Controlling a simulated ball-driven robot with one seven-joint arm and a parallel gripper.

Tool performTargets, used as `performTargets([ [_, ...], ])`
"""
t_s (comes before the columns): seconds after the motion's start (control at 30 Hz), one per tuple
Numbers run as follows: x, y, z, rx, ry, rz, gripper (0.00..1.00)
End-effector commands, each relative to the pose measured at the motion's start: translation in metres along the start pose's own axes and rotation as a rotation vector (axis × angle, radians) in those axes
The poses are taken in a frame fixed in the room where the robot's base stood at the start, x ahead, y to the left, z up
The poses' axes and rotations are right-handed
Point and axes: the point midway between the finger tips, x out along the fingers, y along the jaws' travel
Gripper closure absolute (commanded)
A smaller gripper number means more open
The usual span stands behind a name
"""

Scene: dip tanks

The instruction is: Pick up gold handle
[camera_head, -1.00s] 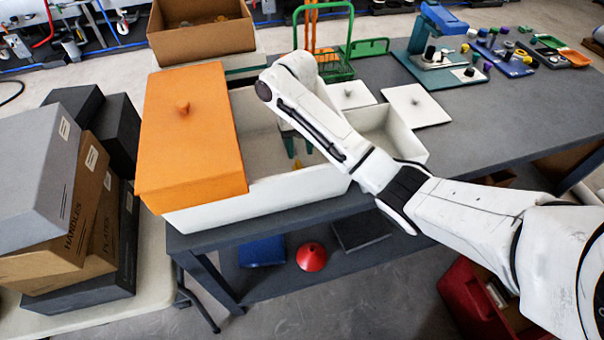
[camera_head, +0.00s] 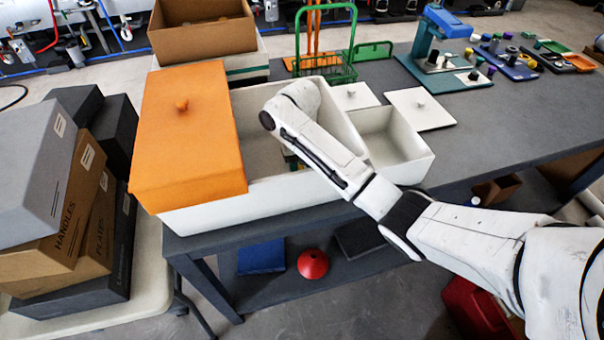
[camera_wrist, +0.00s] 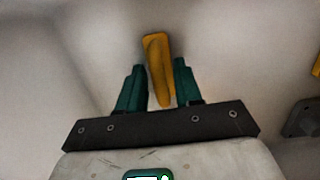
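The gold handle (camera_wrist: 158,68) lies on the pale floor of the white tank (camera_head: 262,200), seen in the wrist view. My gripper (camera_wrist: 160,75) has its two green fingers apart, one on each side of the handle's near part, with small gaps showing. The handle's far end reaches past the fingertips. Whether the fingers are level with the handle in height I cannot tell. In the head view my gripper is down inside the tank, mostly hidden behind my arm.
An orange lid (camera_head: 188,140) covers the tank's left part. A smaller white tank (camera_head: 392,142) adjoins on the right. White lids (camera_head: 421,107) and a green wire rack (camera_head: 325,68) stand behind. Another gold piece (camera_wrist: 317,66) shows at the wrist view's right edge.

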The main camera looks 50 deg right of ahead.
Motion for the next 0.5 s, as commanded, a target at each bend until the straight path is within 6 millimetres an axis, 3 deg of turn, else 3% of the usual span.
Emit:
performTargets([
  [0.33, -0.0004, 0.0, -0.0002, 0.0, 0.001, 0.0, 0.99],
  [0.5, -0.0004, 0.0, -0.0002, 0.0, 0.001, 0.0, 1.0],
])
